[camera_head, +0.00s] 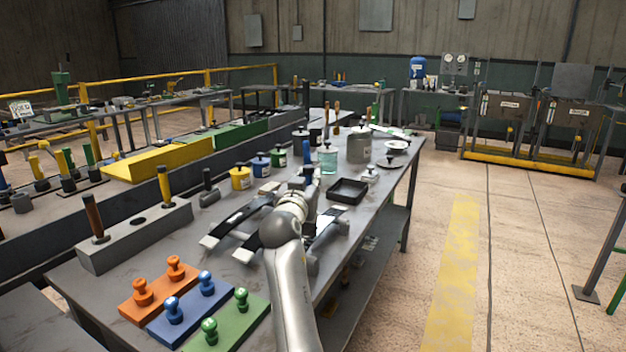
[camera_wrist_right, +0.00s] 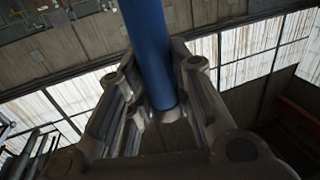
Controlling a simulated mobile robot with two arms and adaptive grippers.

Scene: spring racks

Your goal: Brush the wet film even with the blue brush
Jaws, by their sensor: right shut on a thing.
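The blue brush shows as a blue handle (camera_head: 307,149) standing up from my right gripper (camera_head: 308,178) over the middle of the table. In the right wrist view the blue handle (camera_wrist_right: 148,45) runs between the two fingers of the right gripper (camera_wrist_right: 165,100), which is shut on it. The brush's bristles are hidden. Dark curved strips (camera_head: 240,217) rest on pale blocks to the left of my right wrist, and another strip (camera_head: 325,236) lies to its right. My arm hides part of them. I cannot make out a wet film. My left gripper is not in view.
Yellow, blue and green pots (camera_head: 240,178), a glass beaker (camera_head: 327,158), a large grey pot (camera_head: 358,146) and a black tray (camera_head: 347,190) stand nearby. Orange, blue and green knobbed plates (camera_head: 187,305) lie at the near end. A grey block (camera_head: 135,236) holds upright handles.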

